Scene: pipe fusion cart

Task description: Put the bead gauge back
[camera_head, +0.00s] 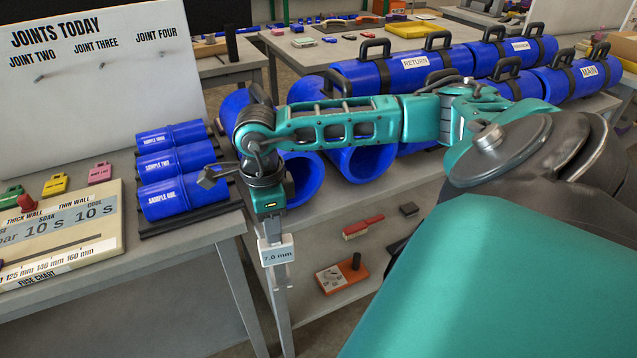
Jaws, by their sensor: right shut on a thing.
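My right gripper (271,230) points down at the front edge between the left table and the shelf. It is shut on the bead gauge (276,254), a pale grey piece marked 7.0 mm that hangs below the fingers. The gauge is in the air, in front of a table leg. Its upper part is hidden by the gripper. My left gripper is not in view.
Three blue sample pipes (168,161) lie in a black rack on the left table. The fuse chart (62,242) and coloured tags are beside them. Large blue pipes (405,70) lie behind my right arm. The lower shelf (322,236) holds a red brush (362,227) and an orange box (341,275).

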